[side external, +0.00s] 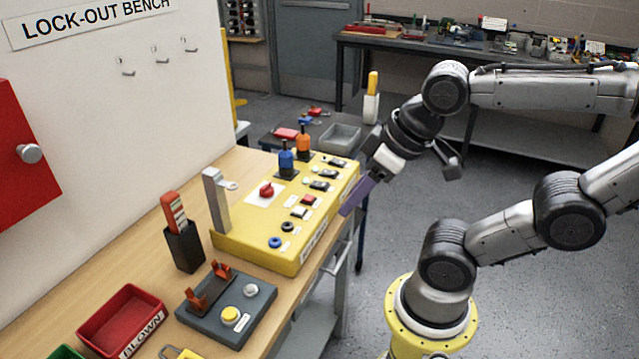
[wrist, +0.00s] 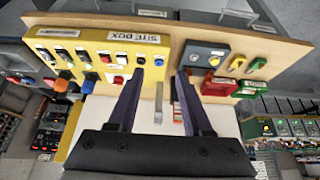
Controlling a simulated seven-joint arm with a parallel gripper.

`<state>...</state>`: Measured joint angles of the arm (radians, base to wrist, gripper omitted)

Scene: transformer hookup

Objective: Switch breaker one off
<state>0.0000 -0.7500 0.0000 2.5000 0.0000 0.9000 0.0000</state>
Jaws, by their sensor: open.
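The yellow site box (side external: 265,245) sits on the wooden bench, with a row of rocker switches (side external: 319,185) along its right half. One rocker is red (side external: 309,199). In the wrist view the yellow box (wrist: 95,42) is at upper left, its switches (wrist: 64,54) left of the fingers. The labels are too small to read, so I cannot tell which switch is breaker one. My gripper (side external: 347,210) is beside the box's right edge, its purple fingers pointing down-left. In the wrist view my gripper (wrist: 161,74) is open, with nothing between the fingers.
A black holder (side external: 183,248), grey button block (side external: 215,322) and red tray (side external: 122,318) are nearer the camera.

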